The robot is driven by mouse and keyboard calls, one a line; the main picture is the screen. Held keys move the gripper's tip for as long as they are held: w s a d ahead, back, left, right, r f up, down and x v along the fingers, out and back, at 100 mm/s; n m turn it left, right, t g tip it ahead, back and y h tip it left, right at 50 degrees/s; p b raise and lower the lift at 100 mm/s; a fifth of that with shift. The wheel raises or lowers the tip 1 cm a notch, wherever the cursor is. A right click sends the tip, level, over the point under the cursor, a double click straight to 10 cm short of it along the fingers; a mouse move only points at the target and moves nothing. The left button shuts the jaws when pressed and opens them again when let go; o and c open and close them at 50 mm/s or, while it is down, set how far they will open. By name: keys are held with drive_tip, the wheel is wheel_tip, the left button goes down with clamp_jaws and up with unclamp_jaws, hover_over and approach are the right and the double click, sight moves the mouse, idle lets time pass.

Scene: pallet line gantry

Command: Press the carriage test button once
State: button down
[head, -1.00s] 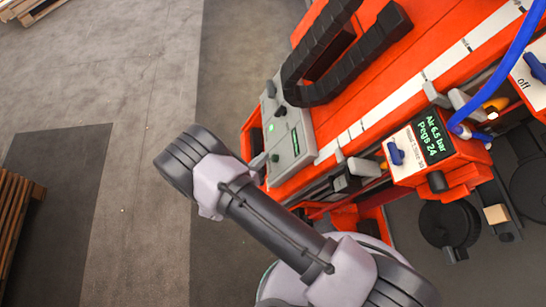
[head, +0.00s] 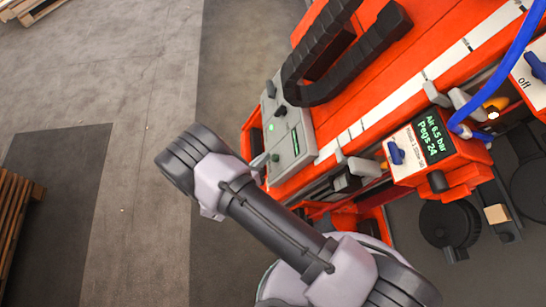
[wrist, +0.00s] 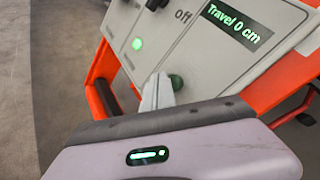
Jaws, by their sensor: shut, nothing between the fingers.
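The carriage control panel is a pale grey box (wrist: 215,62) on the orange machine, and in the head view it (head: 301,160) lies just beyond my arm. A round dark green button (wrist: 177,82) sits on its face, taken to be the carriage test button; its label is not seen. My gripper (wrist: 158,80) is shut and empty, its pale fingertips directly beside the button's left side in the wrist view. I cannot tell whether they touch it.
The panel has a lit green lamp (wrist: 137,44), a dark knob (wrist: 155,4) near "off", and a display (wrist: 236,22) reading "Travel 0 cm". A black cable chain (head: 340,85) loops beside the panel. A second box with a blue knob (head: 396,153) stands right. Open floor lies left.

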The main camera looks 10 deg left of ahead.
drive_tip(key=shift+d+f, duration=0.1)
drive_tip(key=shift+d, duration=0.1)
drive_tip(key=shift+w+d+f, duration=0.15)
drive_tip(key=shift+d+f, duration=0.1)
drive_tip(key=shift+d, duration=0.2)
idle(0.7)
drive_tip(key=shift+a+r, duration=0.45)
drive_tip(key=shift+a, duration=0.4)
drive_tip(key=a, duration=0.1)
drive_tip(key=s+a+r, duration=0.1)
drive_tip(key=a, duration=0.1)
drive_tip(key=a+r, duration=0.1)
drive_tip(key=shift+s+a+r+b, duration=0.15)
drive_tip(key=shift+s+b, duration=0.05)
drive_tip(key=shift+b, duration=0.2)
idle(0.5)
